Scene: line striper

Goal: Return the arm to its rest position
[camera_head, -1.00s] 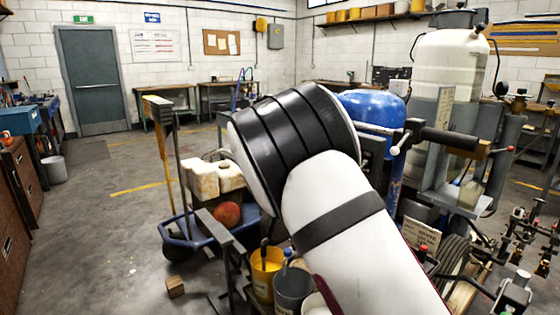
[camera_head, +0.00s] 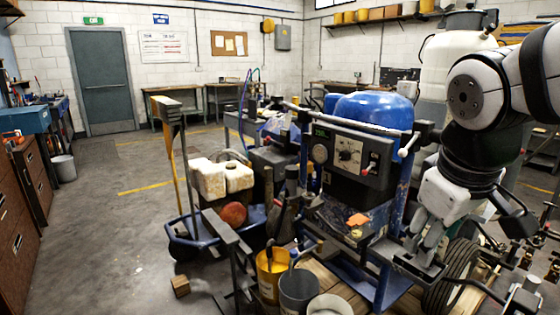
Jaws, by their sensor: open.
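My arm (camera_head: 480,95) comes in at the right edge of the head view and is bent, with its wrist hanging down. My gripper (camera_head: 424,238) is below the wrist, at the right of the striper's frame, with its jaws open. I see nothing held in it. Whether it touches the metal parts behind it cannot be told. The line striper stands in the middle right, with a blue tank (camera_head: 372,110), a dark control panel (camera_head: 346,153) and a blue frame.
A yellow bucket (camera_head: 270,278) and a grey bucket (camera_head: 298,290) stand at the front. A blue cart (camera_head: 186,246) carries pale jugs (camera_head: 222,180). A wood block (camera_head: 180,286) lies on the floor. A white tank (camera_head: 447,60) is behind my arm.

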